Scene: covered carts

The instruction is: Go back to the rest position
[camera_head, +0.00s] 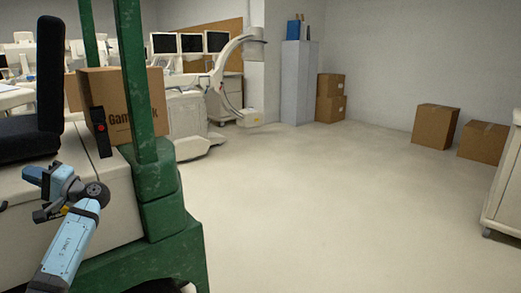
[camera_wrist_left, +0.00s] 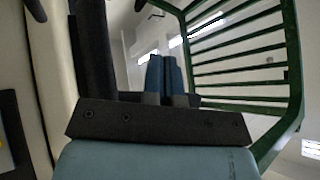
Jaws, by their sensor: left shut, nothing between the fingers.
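My left arm comes in at the lower left of the head view, in front of a white and green vehicle. Its blue and black left gripper (camera_head: 35,174) is bent to the left, near the vehicle's black seat. In the left wrist view the two blue fingers (camera_wrist_left: 164,72) are together, with nothing between them. From the head view I cannot tell if the arm touches the vehicle. My right gripper is not in view.
The vehicle's green post (camera_head: 152,110) stands close beside my left arm. A cardboard box (camera_head: 135,103) shows behind the post. A white cabinet (camera_head: 503,190) is at the right edge. Cardboard boxes (camera_head: 435,126) stand by the back wall. The middle floor is clear.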

